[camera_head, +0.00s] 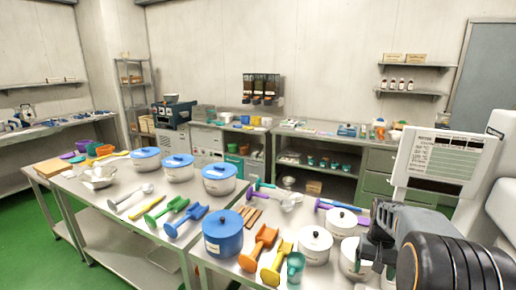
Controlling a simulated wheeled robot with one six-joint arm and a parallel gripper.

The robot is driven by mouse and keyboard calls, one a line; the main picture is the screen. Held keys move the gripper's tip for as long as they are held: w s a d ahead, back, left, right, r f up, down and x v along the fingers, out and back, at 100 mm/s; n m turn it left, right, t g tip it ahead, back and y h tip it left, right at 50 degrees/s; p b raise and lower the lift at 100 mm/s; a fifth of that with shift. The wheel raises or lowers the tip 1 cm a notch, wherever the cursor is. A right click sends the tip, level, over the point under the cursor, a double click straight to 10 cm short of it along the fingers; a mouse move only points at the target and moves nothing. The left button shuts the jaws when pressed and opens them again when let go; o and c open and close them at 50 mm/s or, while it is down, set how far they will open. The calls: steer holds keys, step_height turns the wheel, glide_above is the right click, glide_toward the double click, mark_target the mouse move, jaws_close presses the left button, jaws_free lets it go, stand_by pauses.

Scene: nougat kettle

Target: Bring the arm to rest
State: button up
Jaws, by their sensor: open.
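My gripper (376,241) shows at the lower right, at the end of my dark arm. It is open, and I see nothing held between its fingers.
A blue pot (225,236), an orange scoop (259,247), a yellow scoop (277,263) and a teal cup (295,267) crowd the near table. White pots with blue lids (179,169) stand farther left. Green floor (40,232) is clear at the left.

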steer(key=s+a+r+n+t, duration=0.2)
steer(key=s+a+r+t, duration=0.1)
steer(key=s+a, duration=0.4)
steer(key=s+a+r+n+t, duration=0.2)
steer(key=s+a, duration=0.4)
steer(key=a, duration=0.3)
steer(key=shift+s+r+t+h, duration=0.3)
steer(key=shift+s+r+t, duration=0.1)
steer(key=shift+r, duration=0.2)
steer(key=shift+a+r, duration=0.15)
steer(key=shift+a, duration=0.05)
steer(key=shift+c, duration=0.3)
